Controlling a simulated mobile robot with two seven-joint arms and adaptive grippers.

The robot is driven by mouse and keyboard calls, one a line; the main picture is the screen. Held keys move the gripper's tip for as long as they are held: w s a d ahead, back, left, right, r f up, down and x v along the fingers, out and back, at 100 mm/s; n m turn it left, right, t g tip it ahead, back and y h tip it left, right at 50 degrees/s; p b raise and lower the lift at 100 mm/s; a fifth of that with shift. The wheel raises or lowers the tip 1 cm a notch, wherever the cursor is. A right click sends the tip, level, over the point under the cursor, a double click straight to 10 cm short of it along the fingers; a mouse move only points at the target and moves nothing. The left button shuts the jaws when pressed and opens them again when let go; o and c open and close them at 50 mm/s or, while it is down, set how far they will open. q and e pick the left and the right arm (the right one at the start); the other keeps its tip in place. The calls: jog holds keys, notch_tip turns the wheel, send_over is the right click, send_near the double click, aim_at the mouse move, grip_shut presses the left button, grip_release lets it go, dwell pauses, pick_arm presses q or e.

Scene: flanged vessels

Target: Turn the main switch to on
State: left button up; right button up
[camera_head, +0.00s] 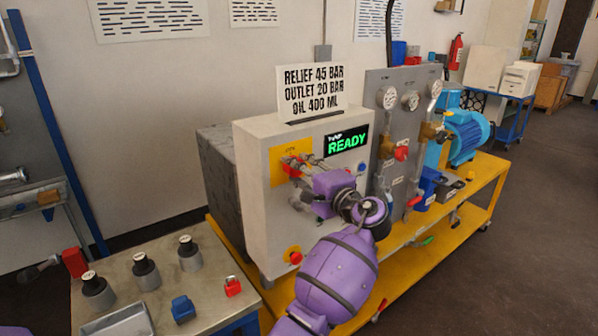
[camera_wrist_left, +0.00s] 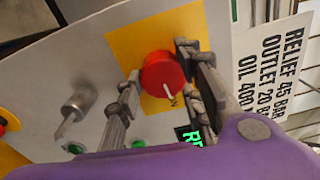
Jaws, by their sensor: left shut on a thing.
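The main switch is a red rotary knob (camera_head: 290,160) on a yellow plate (camera_head: 277,178) on the front of the grey control cabinet (camera_head: 250,215). In the left wrist view the red knob (camera_wrist_left: 160,72) shows a pale mark near its lower edge. My left gripper (camera_head: 297,167) is at the knob, with one finger on each side, shut on it. The fingers also flank it in the left wrist view (camera_wrist_left: 158,78). They hide part of the knob in the head view, and I cannot read its position. My right gripper is not in view.
The cabinet display (camera_head: 346,143) reads READY in green. A red button (camera_head: 294,256) sits low on the cabinet. A panel with gauges (camera_head: 410,100) and valves stands to the right on the yellow bench (camera_head: 488,190).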

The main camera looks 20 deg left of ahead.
pick_arm(q)
jog(key=shift+f+m, duration=0.5)
jog(key=o, duration=1)
jog(key=shift+o, duration=0.2)
jog(key=shift+r, duration=0.2)
jog(key=shift+s+d, duration=0.2)
jog(key=shift+d, duration=0.05)
jog(key=v, duration=1.1)
jog(key=shift+s, duration=0.2)
jog(key=shift+d, duration=0.1)
